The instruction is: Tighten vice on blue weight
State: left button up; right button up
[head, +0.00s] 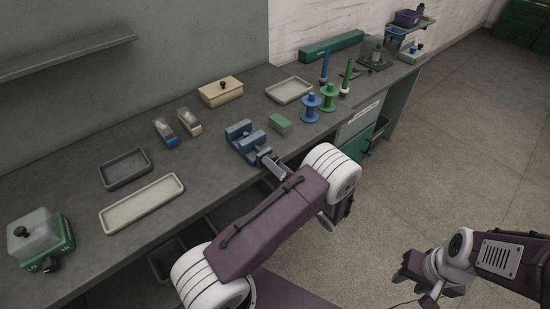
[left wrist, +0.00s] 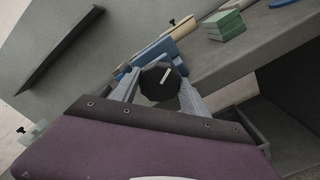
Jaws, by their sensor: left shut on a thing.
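The blue vice (head: 248,143) stands at the front edge of the bench, and part of its blue body shows in the left wrist view (left wrist: 152,54). My left gripper (left wrist: 160,86) is shut on a dark, round vice knob (left wrist: 158,80) with a white mark, one grey finger on each side. In the head view my left arm covers most of that gripper. I cannot make out a separate blue weight between the jaws. My right gripper (head: 424,275) hangs over the floor at lower right, away from the bench; its finger opening is unclear.
A green block (head: 280,124) lies just right of the vice. Blue (head: 310,107) and green (head: 329,97) spools stand beyond it. Empty trays (head: 142,203) lie to the left. Floor at right is clear.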

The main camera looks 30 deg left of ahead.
pick_arm(q)
jog(key=shift+f+m+p, duration=0.2)
jog(key=shift+m+p, duration=2.3)
jog(key=shift+m, duration=4.8)
jog(key=o, duration=1.4)
jog(key=shift+d, duration=0.15)
